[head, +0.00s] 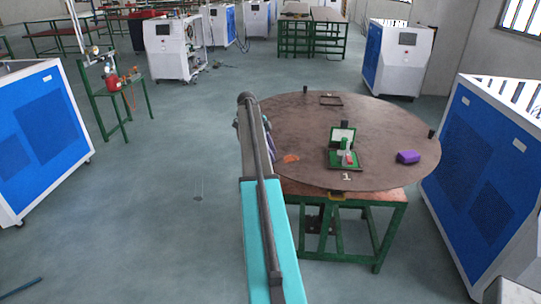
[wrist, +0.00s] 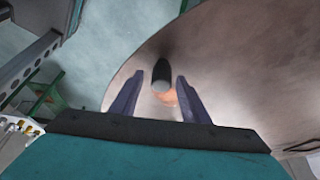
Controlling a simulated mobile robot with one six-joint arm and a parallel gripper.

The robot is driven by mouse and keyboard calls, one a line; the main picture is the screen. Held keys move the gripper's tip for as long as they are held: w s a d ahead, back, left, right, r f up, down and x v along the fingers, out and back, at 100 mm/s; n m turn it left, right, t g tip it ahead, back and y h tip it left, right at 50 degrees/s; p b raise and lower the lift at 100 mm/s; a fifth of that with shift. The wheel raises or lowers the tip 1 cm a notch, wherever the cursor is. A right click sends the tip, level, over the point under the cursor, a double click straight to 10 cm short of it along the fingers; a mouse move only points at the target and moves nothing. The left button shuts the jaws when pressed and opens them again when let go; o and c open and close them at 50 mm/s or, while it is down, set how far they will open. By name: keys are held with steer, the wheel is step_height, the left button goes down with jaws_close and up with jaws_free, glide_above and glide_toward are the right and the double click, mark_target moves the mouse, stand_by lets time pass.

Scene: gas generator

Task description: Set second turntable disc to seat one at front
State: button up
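The brown round turntable disc (head: 385,170) lies flat on a green-legged table. A label reading 1 (head: 346,176) marks its front edge. Dark upright knobs stand on it, one near the middle (head: 344,125) and one at the right rim (head: 431,134). My gripper (wrist: 161,78) is over the disc's left side, its two fingers apart. In the wrist view a dark knob (wrist: 161,74) shows between the fingertips, with gaps on both sides; I cannot tell how deep it sits. In the head view my arm hides most of the gripper and this knob.
On the disc are an open green case (head: 342,146), a purple block (head: 408,157), an orange patch (head: 291,158) and a dark frame (head: 330,100). A blue-and-white cabinet (head: 490,175) stands close at right.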

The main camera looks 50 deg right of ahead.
stand_by(0.3)
steer(key=shift+w+r, duration=0.1)
steer(key=shift+r, duration=0.05)
steer(key=p+v, duration=0.1)
steer(key=v, duration=1.2)
steer(key=shift+r+p, duration=0.15)
steer(key=shift+p, duration=0.25)
steer(key=shift+a, duration=0.15)
